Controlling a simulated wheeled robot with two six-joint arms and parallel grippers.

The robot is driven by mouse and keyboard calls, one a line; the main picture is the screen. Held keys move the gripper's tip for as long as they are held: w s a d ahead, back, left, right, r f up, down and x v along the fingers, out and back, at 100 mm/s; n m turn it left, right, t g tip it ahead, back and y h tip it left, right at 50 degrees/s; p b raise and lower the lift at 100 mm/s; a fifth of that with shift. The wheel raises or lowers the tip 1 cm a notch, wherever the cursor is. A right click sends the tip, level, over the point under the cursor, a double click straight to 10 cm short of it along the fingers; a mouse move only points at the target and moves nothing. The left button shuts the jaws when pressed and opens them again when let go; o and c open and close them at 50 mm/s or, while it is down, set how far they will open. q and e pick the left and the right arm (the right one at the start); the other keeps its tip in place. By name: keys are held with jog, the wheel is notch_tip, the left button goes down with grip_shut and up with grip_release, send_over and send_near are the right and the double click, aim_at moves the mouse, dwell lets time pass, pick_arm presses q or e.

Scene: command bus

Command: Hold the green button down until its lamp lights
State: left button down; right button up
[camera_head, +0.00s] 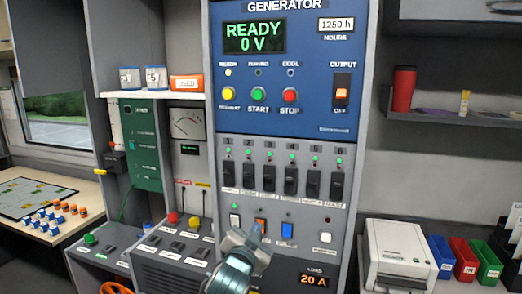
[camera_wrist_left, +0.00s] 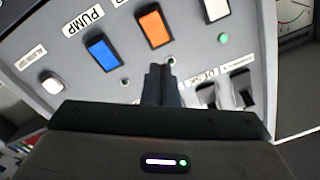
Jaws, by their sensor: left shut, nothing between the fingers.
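The green START button (camera_head: 258,95) sits on the blue generator panel (camera_head: 300,115), between a yellow button and a red STOP button. The small round lamp (camera_head: 258,72) above it looks dark. The display (camera_head: 254,36) reads READY, 0 V. My left gripper (camera_head: 255,230) is shut and empty, well below the green button, in front of the lower switch panel by the orange rocker. In the left wrist view its closed fingers (camera_wrist_left: 160,75) point at the panel near the orange rocker (camera_wrist_left: 154,26); I cannot tell whether they touch. The green button is outside that view.
A row of black breakers (camera_head: 290,180) lies between the gripper and the blue panel. A blue rocker (camera_head: 287,230) and white rockers are beside the gripper. A printer (camera_head: 400,255) stands right; a grey console (camera_head: 175,245) left.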

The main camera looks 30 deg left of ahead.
pick_arm(q)
notch_tip(320, 180, up, 18)
jog(key=s+t+y, duration=0.2)
jog(key=t, duration=0.2)
jog(key=t+y, duration=0.2)
jog(key=t, duration=0.3)
send_near(258, 95)
jog(key=s+r, duration=0.6)
jog(key=s, duration=0.1)
jog(key=shift+w+d+r, duration=0.2)
jog(key=shift+w+d, duration=0.1)
jog(key=shift+d, duration=0.05)
jog(key=shift+w+a+b, duration=0.25)
jog(key=shift+w+a, duration=0.1)
jog(key=shift+w, duration=1.1)
jog(key=shift+w+a+b, duration=0.25)
jog(key=shift+w+a, duration=0.1)
jog(key=shift+w, duration=1.05)
jog(key=shift+w+a+b, duration=0.25)
jog(key=shift+w+a, duration=0.1)
jog(key=shift+w, duration=1.1)
jog(key=shift+w, duration=0.15)
jog(key=shift+w+a, duration=0.1)
jog(key=shift+w, duration=0.2)
